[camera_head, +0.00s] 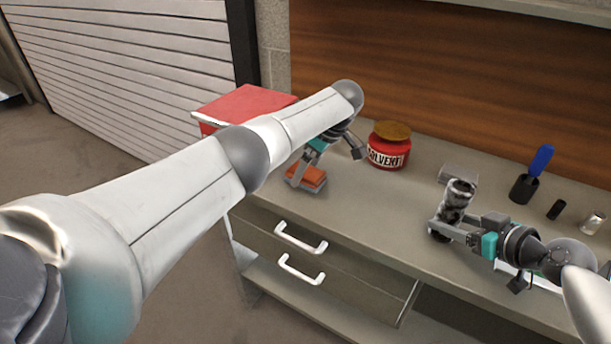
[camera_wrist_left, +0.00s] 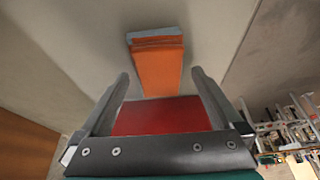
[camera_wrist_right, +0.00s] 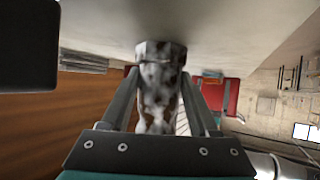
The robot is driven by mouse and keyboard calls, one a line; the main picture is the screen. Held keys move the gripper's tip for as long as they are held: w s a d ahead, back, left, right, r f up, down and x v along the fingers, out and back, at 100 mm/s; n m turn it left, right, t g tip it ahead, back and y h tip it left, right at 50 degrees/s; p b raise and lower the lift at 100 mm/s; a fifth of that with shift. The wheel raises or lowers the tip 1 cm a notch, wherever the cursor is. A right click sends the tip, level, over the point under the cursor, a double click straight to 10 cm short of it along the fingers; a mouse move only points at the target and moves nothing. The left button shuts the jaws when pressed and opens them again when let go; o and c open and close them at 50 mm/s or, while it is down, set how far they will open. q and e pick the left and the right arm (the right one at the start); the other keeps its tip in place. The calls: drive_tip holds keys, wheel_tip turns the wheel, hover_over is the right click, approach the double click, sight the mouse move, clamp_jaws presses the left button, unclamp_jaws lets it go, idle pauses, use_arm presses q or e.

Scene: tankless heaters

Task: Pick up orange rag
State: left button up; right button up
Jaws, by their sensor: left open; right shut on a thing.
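The orange rag (camera_head: 312,174) lies folded on the workbench near its front left, beside the red box. In the left wrist view the rag (camera_wrist_left: 158,70) shows as an orange block with a grey-blue layer at one end. My left gripper (camera_head: 298,172) is open at the rag, and the rag shows between its fingertips in the left wrist view. I cannot tell whether the fingers touch it.
The red box (camera_head: 246,105) sits left of the rag. A red solvent jar (camera_head: 388,146) stands behind and right of it. A dark holder (camera_head: 524,188) with a blue-handled tool and small items stand at the right. The bench (camera_head: 375,215) is clear between the grippers, above white-handled drawers (camera_head: 302,240).

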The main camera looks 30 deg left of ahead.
sight(308, 172)
use_arm(q)
drive_tip(key=shift+f, duration=0.25)
idle(0.5)
drive_tip(key=c, duration=1.5)
wheel_tip(308, 172, up, 11)
drive_tip(key=shift+f, duration=0.2)
